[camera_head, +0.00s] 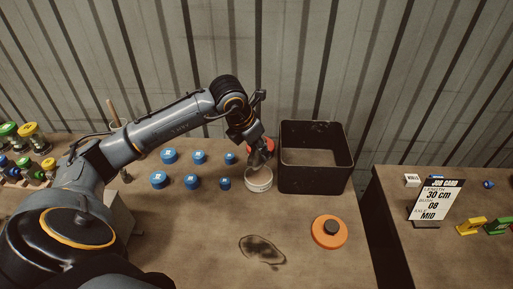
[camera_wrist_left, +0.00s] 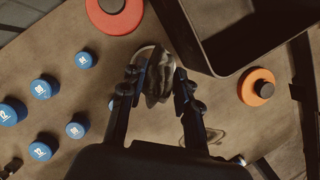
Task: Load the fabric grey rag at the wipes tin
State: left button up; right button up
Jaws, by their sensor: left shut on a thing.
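My left gripper (camera_head: 262,158) is shut on the grey rag, just above the round white tin (camera_head: 258,182). In the left wrist view the crumpled grey rag (camera_wrist_left: 160,76) sits between the two fingers (camera_wrist_left: 156,82). A pale rim of the tin (camera_wrist_left: 145,52) shows behind the rag, which hides most of its mouth. In the head view the gripper largely covers the rag, so I cannot tell whether it touches the tin. My right gripper is in neither view.
A black open bin (camera_head: 315,180) stands close right of the tin. Several blue caps (camera_head: 191,181) lie to the left. An orange disc with a black knob (camera_head: 329,231) and a dark stain (camera_head: 262,250) are in front. A job card (camera_head: 437,201) stands on the right table.

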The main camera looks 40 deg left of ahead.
aim_at(258, 163)
pick_arm(q)
jog(key=shift+f, duration=0.45)
notch_tip(258, 163, down, 4)
jog(key=shift+r+b, duration=0.15)
jog(key=shift+b, duration=0.9)
jog(key=shift+f, duration=0.45)
jog(key=shift+a, duration=0.1)
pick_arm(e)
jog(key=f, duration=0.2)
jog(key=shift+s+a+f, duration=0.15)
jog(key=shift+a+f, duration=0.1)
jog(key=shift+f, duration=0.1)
pick_arm(q)
jog(key=shift+f, duration=0.1)
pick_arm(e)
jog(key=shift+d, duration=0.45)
pick_arm(q)
jog(key=shift+f+b, duration=0.2)
jog(key=shift+b, duration=0.25)
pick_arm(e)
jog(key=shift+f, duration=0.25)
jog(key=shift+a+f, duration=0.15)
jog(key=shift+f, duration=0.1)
